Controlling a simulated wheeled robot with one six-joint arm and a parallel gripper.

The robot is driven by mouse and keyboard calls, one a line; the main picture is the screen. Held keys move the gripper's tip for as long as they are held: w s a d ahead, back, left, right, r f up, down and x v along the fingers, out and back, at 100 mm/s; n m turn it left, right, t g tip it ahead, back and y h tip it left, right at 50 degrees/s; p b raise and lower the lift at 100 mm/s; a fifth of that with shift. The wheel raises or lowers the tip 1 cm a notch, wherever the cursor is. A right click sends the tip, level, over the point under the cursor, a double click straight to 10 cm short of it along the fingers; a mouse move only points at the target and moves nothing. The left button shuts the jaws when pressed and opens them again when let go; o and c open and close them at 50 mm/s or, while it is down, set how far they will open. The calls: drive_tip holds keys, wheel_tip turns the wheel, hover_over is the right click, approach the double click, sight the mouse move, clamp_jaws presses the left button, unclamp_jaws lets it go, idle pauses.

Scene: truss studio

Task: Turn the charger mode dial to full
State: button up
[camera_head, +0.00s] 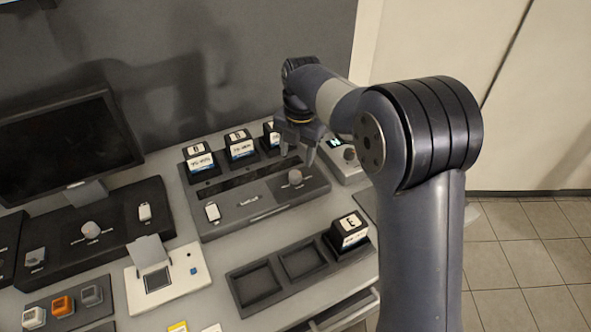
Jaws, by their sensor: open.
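The charger (250,207) is a dark grey box on the table with battery blocks along its back edge. Its mode dial is most likely the round grey knob (295,177) on its right side; its pointer and labels are too small to read. A small white switch (212,212) sits at its left. My gripper (298,157) is open and empty, pointing down just above and behind the knob. I see a gap between the fingertips and the knob, but cannot tell how large it is.
Labelled battery blocks (201,163) stand in the charger. One more block (348,233) sits in a tray (262,284) with empty slots. A second panel (120,222) with its own knob (91,229) is at the left, below a monitor (68,145).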

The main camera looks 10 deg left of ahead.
sight(295, 174)
drive_tip(key=f, duration=0.7)
drive_tip(key=shift+a+f+p, duration=0.1)
drive_tip(key=shift+a+p, duration=0.1)
drive_tip(key=shift+p, duration=0.15)
drive_tip(key=shift+c, duration=0.4)
drive_tip(key=c, duration=0.9)
